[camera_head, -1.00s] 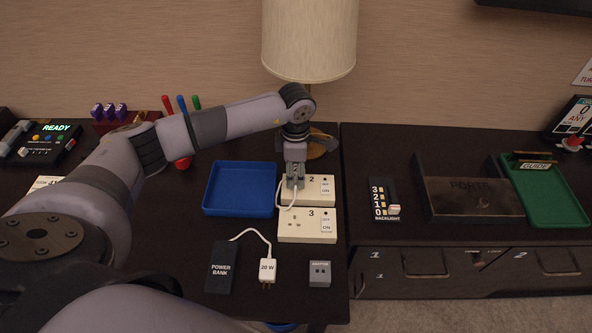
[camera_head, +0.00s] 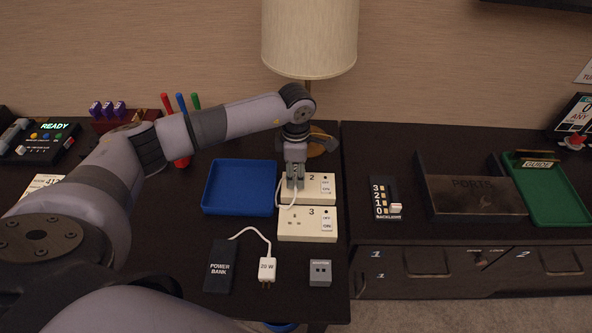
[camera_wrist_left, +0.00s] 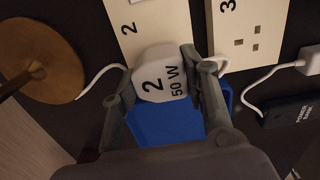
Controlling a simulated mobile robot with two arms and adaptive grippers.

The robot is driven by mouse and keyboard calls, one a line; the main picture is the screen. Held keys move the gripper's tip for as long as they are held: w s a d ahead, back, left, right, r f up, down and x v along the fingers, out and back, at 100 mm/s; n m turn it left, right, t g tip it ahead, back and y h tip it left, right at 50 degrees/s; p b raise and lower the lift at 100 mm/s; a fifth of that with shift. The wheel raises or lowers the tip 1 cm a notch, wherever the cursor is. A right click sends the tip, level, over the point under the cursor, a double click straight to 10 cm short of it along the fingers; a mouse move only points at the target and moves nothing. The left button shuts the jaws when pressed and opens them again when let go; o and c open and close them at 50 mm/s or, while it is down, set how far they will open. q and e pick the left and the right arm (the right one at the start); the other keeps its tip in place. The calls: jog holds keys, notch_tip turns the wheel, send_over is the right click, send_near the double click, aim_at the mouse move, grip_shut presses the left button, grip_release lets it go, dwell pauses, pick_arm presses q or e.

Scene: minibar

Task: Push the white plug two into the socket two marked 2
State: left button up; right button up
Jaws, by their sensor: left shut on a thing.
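The white plug two (camera_wrist_left: 162,82), marked "2" and "50 W", is between the fingers of my left gripper (camera_head: 295,184). In the left wrist view the fingers (camera_wrist_left: 160,80) close on its two sides. The plug is over the left part of the cream socket two (camera_head: 314,195), whose "2" also shows in the wrist view (camera_wrist_left: 150,25). The plug and gripper hide the socket's holes, and I cannot tell whether the plug is in them. A white cord runs from the plug. My right gripper is not in view.
Socket three (camera_head: 308,229) is just in front, with its holes bare. A blue tray (camera_head: 240,212) is to the left. A power bank (camera_head: 220,267), a white 20 W plug (camera_head: 267,268) and a grey adapter (camera_head: 320,272) lie in front. A lamp (camera_head: 309,40) stands behind.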

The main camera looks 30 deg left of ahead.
aim_at(296, 172)
pick_arm(q)
jog(key=shift+f+b, duration=0.75)
jog(key=shift+f, duration=0.2)
jog(key=o, duration=1.3)
jog(key=shift+c, duration=0.2)
notch_tip(296, 172, up, 12)
